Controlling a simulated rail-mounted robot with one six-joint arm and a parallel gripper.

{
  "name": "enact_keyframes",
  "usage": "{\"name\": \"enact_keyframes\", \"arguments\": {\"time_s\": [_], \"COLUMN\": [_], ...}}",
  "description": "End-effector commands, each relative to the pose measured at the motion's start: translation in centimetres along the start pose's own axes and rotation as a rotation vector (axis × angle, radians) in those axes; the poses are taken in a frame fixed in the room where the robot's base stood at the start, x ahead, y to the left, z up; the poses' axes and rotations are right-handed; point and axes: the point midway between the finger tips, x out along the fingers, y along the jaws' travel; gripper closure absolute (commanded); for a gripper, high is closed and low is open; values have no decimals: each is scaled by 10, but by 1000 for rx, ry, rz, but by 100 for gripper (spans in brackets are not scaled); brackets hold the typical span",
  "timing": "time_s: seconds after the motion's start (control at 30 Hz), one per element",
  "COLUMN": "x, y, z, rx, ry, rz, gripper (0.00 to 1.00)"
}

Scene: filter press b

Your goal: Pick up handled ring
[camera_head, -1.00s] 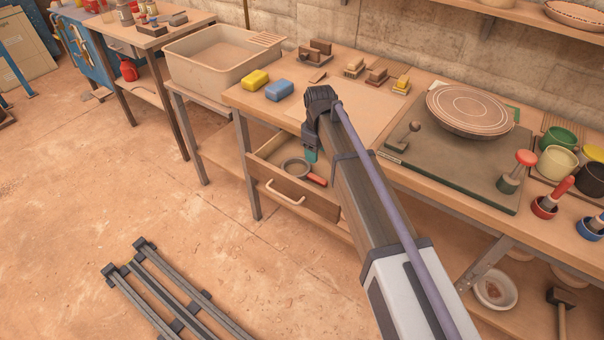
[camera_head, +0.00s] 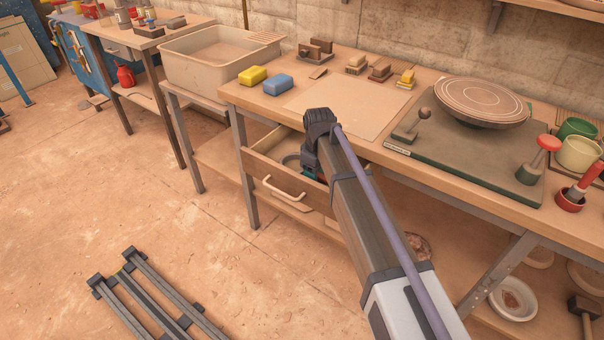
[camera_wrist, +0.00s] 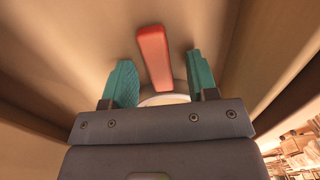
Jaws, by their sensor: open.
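The handled ring lies in the open drawer (camera_head: 262,163). In the wrist view its red handle (camera_wrist: 155,55) points away from my gripper, and part of its grey ring (camera_wrist: 163,98) shows close to the gripper body. My gripper (camera_wrist: 159,60) is open, its teal fingers on either side of the handle with gaps between, and nothing is held. In the head view my gripper (camera_head: 313,174) is down at the drawer. My arm hides most of the handled ring there; only a grey part of the ring (camera_head: 291,160) shows.
The drawer walls stand close around my gripper, and the drawer front has a pale handle (camera_head: 284,190). The workbench top (camera_head: 345,108) overhangs the back of the drawer.

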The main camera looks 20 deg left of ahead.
Motion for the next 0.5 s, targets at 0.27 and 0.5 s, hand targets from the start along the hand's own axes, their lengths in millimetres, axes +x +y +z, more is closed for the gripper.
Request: {"name": "enact_keyframes", "arguments": {"time_s": [0.27,0.5], "x": [-1,-1], "y": [0,0], "z": [0,0], "rx": [0,0], "ry": [0,0], "rz": [0,0], "gripper": [69,92]}}
